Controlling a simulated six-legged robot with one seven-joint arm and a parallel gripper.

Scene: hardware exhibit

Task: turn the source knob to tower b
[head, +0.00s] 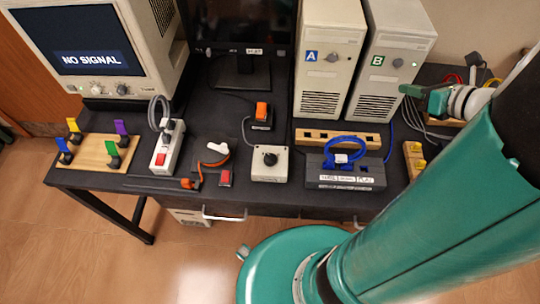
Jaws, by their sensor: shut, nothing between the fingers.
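A light grey box (271,176) with a round black knob (270,158) on top sits near the front of the black table, in the middle of the head view. It looks like the source knob; its pointer and markings are too small to read. Tower A (325,72), with a blue A label, and tower B (385,84), with a green B label, stand behind it to the right. My gripper (405,89) is shut and empty at the right, in front of tower B's lower right side, well apart from the knob.
A monitor (90,50) reads "NO SIGNAL" at the left. A white power strip (167,150), an orange-switched block (262,115) and a dark box with a coiled blue cable (345,178) surround the knob box. Colored levers (112,154) stand on a wooden board at the left.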

